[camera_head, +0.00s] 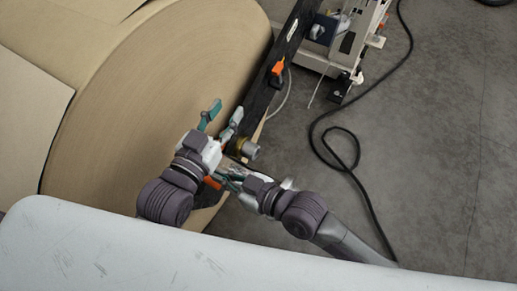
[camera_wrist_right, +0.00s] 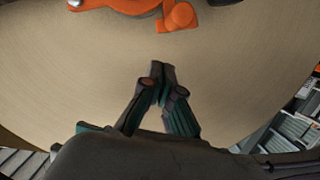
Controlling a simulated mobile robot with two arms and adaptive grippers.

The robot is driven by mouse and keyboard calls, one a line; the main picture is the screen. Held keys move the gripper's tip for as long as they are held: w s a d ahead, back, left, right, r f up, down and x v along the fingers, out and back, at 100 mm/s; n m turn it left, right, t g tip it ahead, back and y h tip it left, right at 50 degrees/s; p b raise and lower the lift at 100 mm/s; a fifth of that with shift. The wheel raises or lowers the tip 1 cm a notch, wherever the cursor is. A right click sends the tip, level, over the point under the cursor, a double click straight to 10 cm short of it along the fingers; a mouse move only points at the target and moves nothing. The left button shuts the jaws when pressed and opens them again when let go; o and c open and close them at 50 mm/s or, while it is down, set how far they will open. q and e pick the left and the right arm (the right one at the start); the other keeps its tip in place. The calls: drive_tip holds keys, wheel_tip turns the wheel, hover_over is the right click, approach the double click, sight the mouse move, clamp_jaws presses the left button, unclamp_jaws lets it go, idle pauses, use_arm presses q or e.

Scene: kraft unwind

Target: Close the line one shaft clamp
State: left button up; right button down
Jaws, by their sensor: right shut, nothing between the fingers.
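An orange clamp part (camera_wrist_right: 128,5) with a rounded orange knob (camera_wrist_right: 180,17) shows at the top edge of the right wrist view, cut off by the frame. In the head view an orange piece (camera_head: 212,182) shows low beside the grippers, mostly hidden. A brass and grey shaft end (camera_head: 245,148) sticks out by the black frame arm. My right gripper (camera_head: 222,176) is low beside the shaft end; in the right wrist view its fingertips (camera_wrist_right: 163,72) meet with nothing between them, apart from the orange part. My left gripper (camera_head: 221,113) is open and empty, above the shaft end.
A large kraft paper roll (camera_head: 150,100) fills the left. The black frame arm (camera_head: 263,88) runs diagonally with an orange handle (camera_head: 277,68) on it. A machine unit (camera_head: 345,45) stands at the top. A black cable (camera_head: 352,150) lies on open grey floor (camera_head: 440,130).

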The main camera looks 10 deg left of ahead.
drive_tip(key=v, duration=1)
drive_tip(key=shift+d, duration=0.3)
drive_tip(key=shift+s, duration=0.15)
